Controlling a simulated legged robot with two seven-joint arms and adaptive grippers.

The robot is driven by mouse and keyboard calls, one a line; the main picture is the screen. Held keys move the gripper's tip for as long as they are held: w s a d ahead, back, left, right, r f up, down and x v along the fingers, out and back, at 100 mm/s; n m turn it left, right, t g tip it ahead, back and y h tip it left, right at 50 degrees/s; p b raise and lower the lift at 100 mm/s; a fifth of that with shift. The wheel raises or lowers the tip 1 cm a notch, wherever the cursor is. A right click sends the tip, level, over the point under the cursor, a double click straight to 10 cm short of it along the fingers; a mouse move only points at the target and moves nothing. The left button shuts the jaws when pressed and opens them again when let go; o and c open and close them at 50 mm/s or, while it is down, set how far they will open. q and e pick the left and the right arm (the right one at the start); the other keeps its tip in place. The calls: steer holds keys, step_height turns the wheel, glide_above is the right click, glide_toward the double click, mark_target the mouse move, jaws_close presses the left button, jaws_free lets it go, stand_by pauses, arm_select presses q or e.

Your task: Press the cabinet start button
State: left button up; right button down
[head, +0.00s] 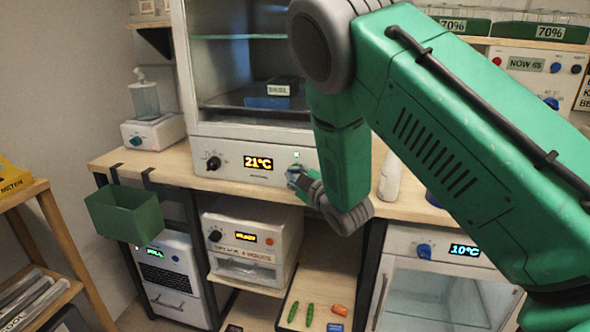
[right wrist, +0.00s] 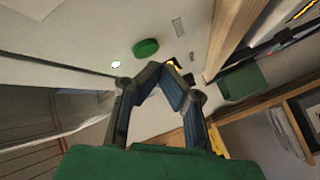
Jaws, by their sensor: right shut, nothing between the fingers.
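The cabinet (head: 240,130) stands on the bench, with a front panel (head: 225,180) carrying a dark knob (head: 213,163) and an amber 21°C display (head: 258,162). In the right wrist view a round green button (right wrist: 146,48) sits on the pale panel, beside a small white light (right wrist: 115,64). My right gripper (head: 294,175) is at the right part of the panel. Its fingers are shut and empty; the fingertips (right wrist: 162,68) show close below and right of the button, apart from it in the picture. In the head view my gripper and arm hide the button. My left gripper is out of view.
A green bin (head: 136,213) hangs at the bench's left front. A dispenser (head: 146,100) stands left of the cabinet, and a white bottle (head: 390,178) stands on the bench right of my forearm. A smaller oven unit (head: 255,240) sits below the bench.

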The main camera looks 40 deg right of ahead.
steer(key=shift+s+a, duration=0.1)
steer(key=shift+s+a, duration=1.65)
steer(key=shift+a, duration=0.25)
steer(key=s+a+f+m+g, duration=0.15)
steer(key=s+f+g, duration=0.25)
steer(key=s+f, duration=0.45)
steer(key=s+a+f+m+g, duration=0.1)
steer(key=s+f+m+g, duration=0.3)
steer(key=f, duration=0.8)
steer(key=s+a+f+m+g, duration=0.1)
steer(key=s+f+g, duration=0.2)
steer(key=s, duration=0.5)
steer(key=s+a+f+m+g, duration=0.1)
steer(key=s+a+f+g, duration=0.1)
steer(key=s, duration=0.7)
steer(key=s+a+f+m+g+y, duration=0.1)
steer(key=s+a+f+g, duration=0.1)
steer(key=s, duration=0.6)
step_height(320, 180, down, 3)
steer(key=shift+s+r+g, duration=0.15)
steer(key=shift+g, duration=0.65)
